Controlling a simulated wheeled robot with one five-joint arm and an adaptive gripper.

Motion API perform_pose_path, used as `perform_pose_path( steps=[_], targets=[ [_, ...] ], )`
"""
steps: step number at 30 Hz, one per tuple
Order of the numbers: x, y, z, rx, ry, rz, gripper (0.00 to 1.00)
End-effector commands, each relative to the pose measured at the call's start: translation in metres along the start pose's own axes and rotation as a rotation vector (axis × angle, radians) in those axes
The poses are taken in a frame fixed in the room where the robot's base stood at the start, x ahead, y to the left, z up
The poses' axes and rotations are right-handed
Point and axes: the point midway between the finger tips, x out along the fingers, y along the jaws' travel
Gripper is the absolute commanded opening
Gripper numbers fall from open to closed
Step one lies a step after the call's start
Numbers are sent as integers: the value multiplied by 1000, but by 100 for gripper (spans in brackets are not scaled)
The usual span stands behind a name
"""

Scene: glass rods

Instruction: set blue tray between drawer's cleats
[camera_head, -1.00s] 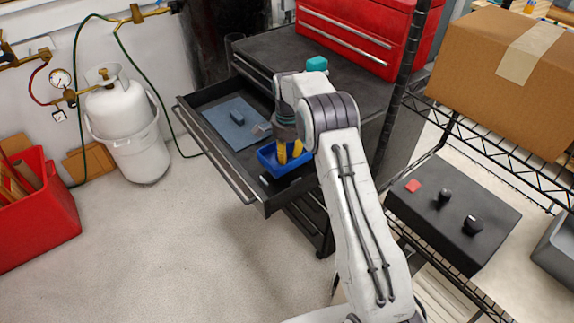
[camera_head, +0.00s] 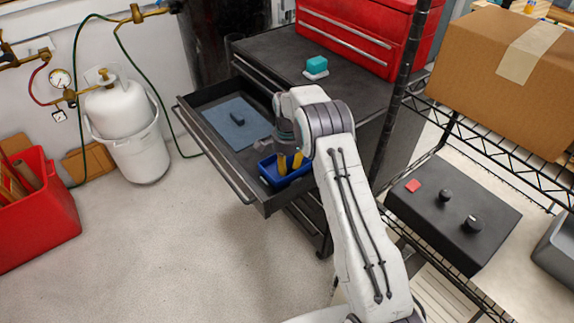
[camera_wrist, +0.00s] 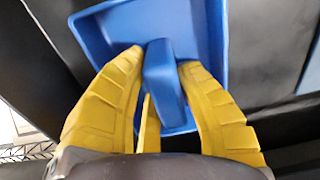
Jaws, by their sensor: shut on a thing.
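The blue tray (camera_head: 270,173) is at the near right end of the open drawer (camera_head: 217,162), low inside it. I cannot tell whether it touches the drawer floor. In the wrist view the blue tray (camera_wrist: 100,33) shows its raised middle grip (camera_wrist: 163,85) between two yellow fingers. My gripper (camera_head: 290,162) is shut on that grip; it also shows in the wrist view (camera_wrist: 160,62). The cleats are not clearly visible; the tray and arm cover that end of the drawer.
A teal block on a white base (camera_head: 316,66) stands on the cabinet top (camera_head: 275,50). The wire shelf with a black control box (camera_head: 452,212) is to the right.

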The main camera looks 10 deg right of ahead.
Motion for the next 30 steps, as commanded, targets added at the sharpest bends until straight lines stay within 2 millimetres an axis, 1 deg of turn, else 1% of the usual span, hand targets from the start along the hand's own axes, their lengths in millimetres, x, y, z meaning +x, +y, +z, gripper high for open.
perform_pose_path(
  steps=[1,6,8,17,20,23,26,30],
  targets=[
    [0,0,0,0,0,0,32],
    [0,0,0,0,0,0,47],
    [0,0,0,0,0,0,51],
    [-2,0,0,0,0,-1,51],
    [-10,0,0,0,1,-2,51],
    [-23,-1,-1,0,1,-3,51],
    [-38,-1,-1,0,2,-4,51],
    [-64,-1,-1,0,2,-4,51]
  ],
)
